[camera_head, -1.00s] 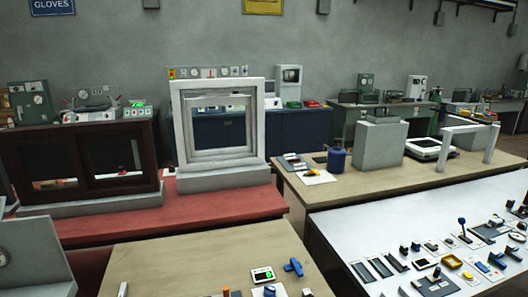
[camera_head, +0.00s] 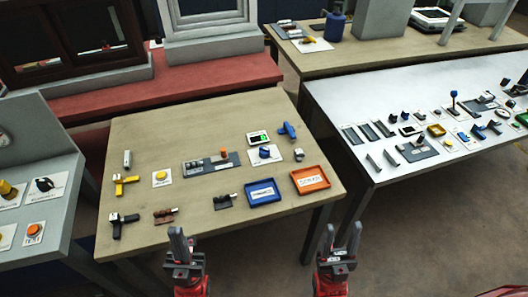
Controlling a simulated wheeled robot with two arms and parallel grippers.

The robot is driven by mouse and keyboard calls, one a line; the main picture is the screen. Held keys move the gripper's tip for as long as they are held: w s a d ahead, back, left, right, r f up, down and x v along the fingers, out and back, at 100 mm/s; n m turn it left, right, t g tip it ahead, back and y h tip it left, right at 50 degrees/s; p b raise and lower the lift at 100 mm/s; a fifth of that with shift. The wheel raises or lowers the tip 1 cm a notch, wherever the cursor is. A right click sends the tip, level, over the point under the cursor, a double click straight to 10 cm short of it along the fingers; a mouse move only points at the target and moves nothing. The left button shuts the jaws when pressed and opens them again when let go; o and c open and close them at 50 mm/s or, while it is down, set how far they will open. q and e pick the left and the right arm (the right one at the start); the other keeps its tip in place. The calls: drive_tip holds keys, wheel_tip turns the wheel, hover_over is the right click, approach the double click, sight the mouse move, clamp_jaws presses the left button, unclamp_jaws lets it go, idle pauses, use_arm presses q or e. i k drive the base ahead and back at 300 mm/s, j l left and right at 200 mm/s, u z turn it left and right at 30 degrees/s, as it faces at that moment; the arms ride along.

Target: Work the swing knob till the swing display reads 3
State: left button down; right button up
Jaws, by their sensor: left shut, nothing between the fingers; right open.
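A small display (camera_head: 259,138) with a green lit readout stands at the back right of the wooden table; its digit is too small to read. Just in front of it, a blue knob (camera_head: 265,152) sits on a white plate. I cannot read the labels, so I cannot tell whether these are the swing display and swing knob. My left gripper (camera_head: 184,240) is shut and empty, in front of the wooden table's near edge. My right gripper (camera_head: 341,236) is open and empty, further right, past the table's near right corner. Both are well apart from the knob.
The wooden table (camera_head: 140,204) also holds a blue tray (camera_head: 263,193), an orange tray (camera_head: 310,180), a grey block with an orange-topped lever (camera_head: 211,163), a yellow button (camera_head: 161,178) and a blue tool (camera_head: 287,131). A white table (camera_head: 337,93) with many controls stands right; a grey console (camera_head: 45,147) stands left.

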sight(265, 153)
drive_tip(key=i+l, duration=0.85)
drive_tip(key=l, duration=0.1)
